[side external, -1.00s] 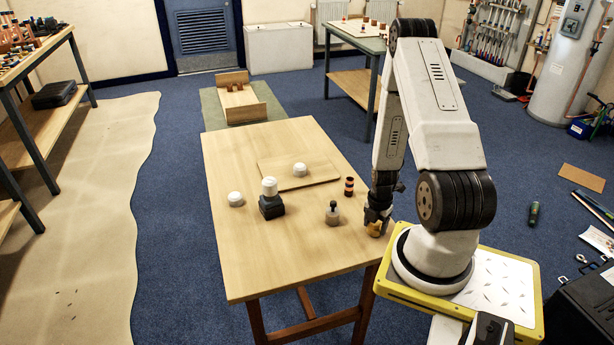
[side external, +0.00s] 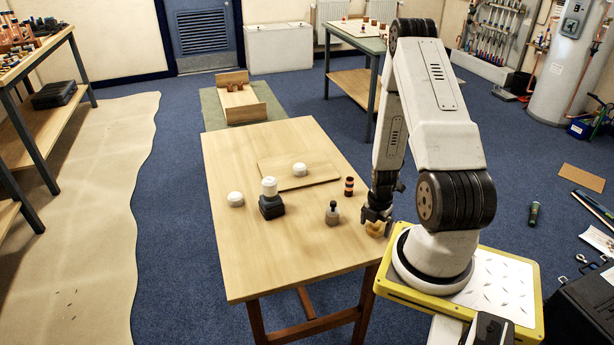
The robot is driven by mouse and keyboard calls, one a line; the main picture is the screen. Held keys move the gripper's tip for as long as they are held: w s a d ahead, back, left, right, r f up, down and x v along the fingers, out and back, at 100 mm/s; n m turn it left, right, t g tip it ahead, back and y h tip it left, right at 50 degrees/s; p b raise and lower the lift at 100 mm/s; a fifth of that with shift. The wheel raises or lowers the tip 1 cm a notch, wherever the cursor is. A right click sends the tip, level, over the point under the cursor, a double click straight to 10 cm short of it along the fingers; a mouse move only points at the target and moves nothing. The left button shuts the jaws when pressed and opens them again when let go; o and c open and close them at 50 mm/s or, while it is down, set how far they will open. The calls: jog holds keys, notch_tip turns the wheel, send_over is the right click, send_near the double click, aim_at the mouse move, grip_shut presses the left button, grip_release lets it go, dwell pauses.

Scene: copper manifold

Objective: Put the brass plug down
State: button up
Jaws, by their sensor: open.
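The brass plug (side external: 375,229) is a small yellow-gold piece resting on the wooden table (side external: 290,250) near its right edge. My gripper (side external: 377,217) points down just above the plug and is open. The fingers are small and dark here, and I cannot tell whether they still touch the plug's sides.
Left of the gripper stand a grey fitting with a dark top (side external: 332,213) and a dark, orange-banded cylinder (side external: 349,186). Farther left are a white-topped black block (side external: 271,200), a white cap (side external: 235,199) and a board (side external: 315,180) bearing another white cap (side external: 299,169). The table's front is clear.

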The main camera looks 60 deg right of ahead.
aim_at(371, 224)
notch_tip(371, 224, up, 12)
dwell(1.0)
dwell(0.6)
jog(key=w+a+r+m+t, duration=0.1)
jog(key=w+a+r+m, duration=0.6)
jog(key=w+a, duration=0.45)
jog(key=a+r+m, duration=0.2)
jog(key=a+m, duration=0.2)
jog(key=a, duration=0.4)
jog(key=w+a+r+m+t, duration=0.1)
jog(key=a+r+m, duration=0.2)
jog(key=a, duration=0.5)
jog(key=shift+w+m+t, duration=0.2)
jog(key=shift+m+t, duration=0.1)
jog(key=shift+m, duration=0.2)
